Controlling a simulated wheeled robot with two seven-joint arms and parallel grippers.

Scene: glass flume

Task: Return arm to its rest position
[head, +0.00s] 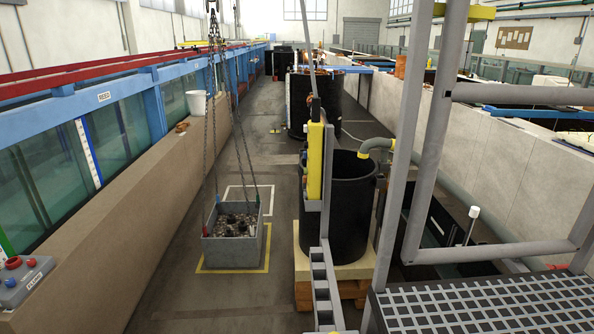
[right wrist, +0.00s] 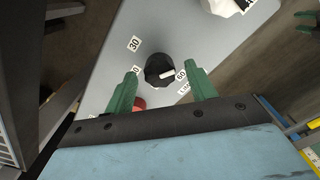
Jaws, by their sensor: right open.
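My right gripper (right wrist: 161,72) is open in the right wrist view, with its two green fingers apart and nothing held between them. A black round knob (right wrist: 158,70) with a white pointer lies between and just beyond the fingertips. The knob sits on a grey control panel (right wrist: 112,75) with number labels such as 30 and 60. I cannot tell whether the fingers touch the knob. Neither gripper shows in the head view, and I cannot make out my left gripper.
A red button (right wrist: 139,104) is partly hidden behind the left finger. In the head view a grey bin of stones (head: 233,245) hangs on chains near the floor. A black tank (head: 352,205) stands on a pallet beside it.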

